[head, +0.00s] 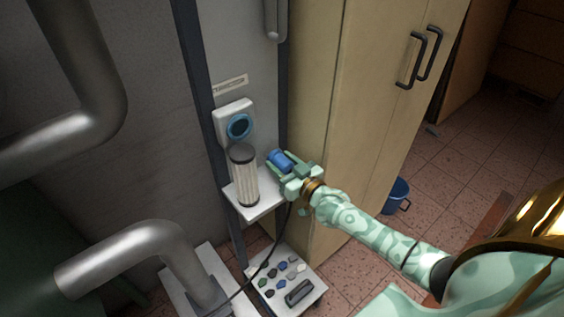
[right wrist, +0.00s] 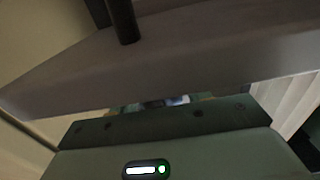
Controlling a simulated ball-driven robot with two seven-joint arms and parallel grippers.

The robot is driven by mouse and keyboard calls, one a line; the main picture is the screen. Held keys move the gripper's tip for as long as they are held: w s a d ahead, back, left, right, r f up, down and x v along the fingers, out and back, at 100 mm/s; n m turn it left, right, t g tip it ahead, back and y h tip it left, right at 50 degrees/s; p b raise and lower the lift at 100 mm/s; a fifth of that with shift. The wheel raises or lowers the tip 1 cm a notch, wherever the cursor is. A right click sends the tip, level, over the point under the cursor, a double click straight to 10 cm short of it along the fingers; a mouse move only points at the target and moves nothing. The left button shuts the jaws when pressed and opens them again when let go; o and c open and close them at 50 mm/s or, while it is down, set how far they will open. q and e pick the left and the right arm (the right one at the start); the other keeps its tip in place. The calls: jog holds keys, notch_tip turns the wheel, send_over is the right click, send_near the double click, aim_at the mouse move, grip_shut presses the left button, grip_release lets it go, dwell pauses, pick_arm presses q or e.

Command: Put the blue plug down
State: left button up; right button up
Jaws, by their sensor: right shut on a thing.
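The blue plug (head: 278,158) is between the fingers of my right gripper (head: 284,164), which is shut on it. The plug lies tilted, just above and at the right of a small white shelf (head: 263,207). I cannot tell whether it touches the shelf. A black cable (head: 284,222) hangs below the gripper. A white socket box with a blue ring (head: 238,126) is on the panel above the shelf. In the right wrist view the gripper body (right wrist: 160,135) fills the bottom and the plug is mostly hidden. My left gripper is not in view.
A ribbed pale cylinder with a dark cap (head: 244,180) stands on the shelf, left of the gripper. A low white tray (head: 312,284) holds several small coloured pieces. A tan cabinet (head: 340,110) rises close behind the gripper. A blue bucket (head: 396,196) stands on the floor.

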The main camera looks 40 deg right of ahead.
jog(key=o, duration=1.3)
jog(key=shift+f, duration=0.1)
jog(key=shift+r, duration=0.2)
jog(key=shift+r+p, duration=0.45)
jog(key=shift+r, duration=0.1)
jog(key=s+p, duration=0.2)
jog(key=s, duration=0.9)
jog(key=s+f+g, duration=0.4)
jog(key=s+f, duration=0.3)
jog(key=f, duration=0.5)
jog(key=s+f+g, duration=0.4)
jog(key=s+f, duration=0.2)
jog(key=f, duration=0.6)
jog(key=s+a+f+n+g, duration=0.1)
jog(key=s+f, duration=0.4)
jog(key=s, duration=0.5)
jog(key=s+a+f+n+g, duration=0.1)
jog(key=s+a+f+g, duration=0.3)
jog(key=s, duration=0.6)
jog(key=s+a+f+n+g+h, duration=0.1)
jog(key=s+a+f+g, duration=0.2)
jog(key=s+f, duration=0.3)
jog(key=s+g, duration=0.1)
jog(key=s, duration=0.3)
jog(key=shift+s+a+g, duration=0.2)
jog(key=shift+s+g, duration=0.1)
jog(key=shift+s, duration=0.1)
